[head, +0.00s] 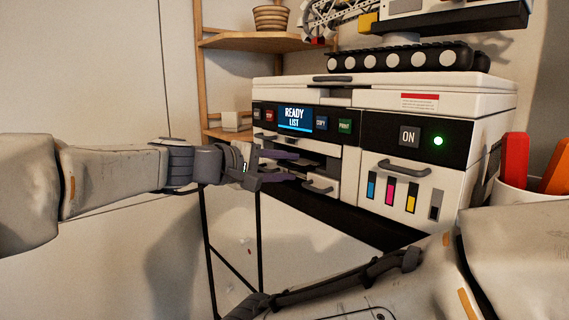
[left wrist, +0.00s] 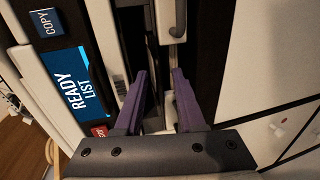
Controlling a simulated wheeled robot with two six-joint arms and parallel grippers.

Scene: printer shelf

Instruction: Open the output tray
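The white and black printer (head: 462,104) stands on a dark support, its screen reading "READY LIST". Below the screen is a recessed opening with a dark slot, where the output tray front (head: 320,187) with a curved handle shows partly behind my gripper. My left gripper (head: 294,166) is open, its purple fingers apart and pointing at this opening. In the left wrist view, the fingertips (left wrist: 162,74) straddle the dark slot area, with nothing seen between them. The tray handle (left wrist: 178,20) lies beyond the tips. Whether a finger touches the printer I cannot tell. My right gripper is not in view.
A cartridge panel (head: 404,167) with its own handle is right of the opening. An ON button (head: 409,136) sits above it, beside a lit green light. A white cup (head: 512,192) with red and orange items stands at right. A wooden shelf (head: 255,42) is behind.

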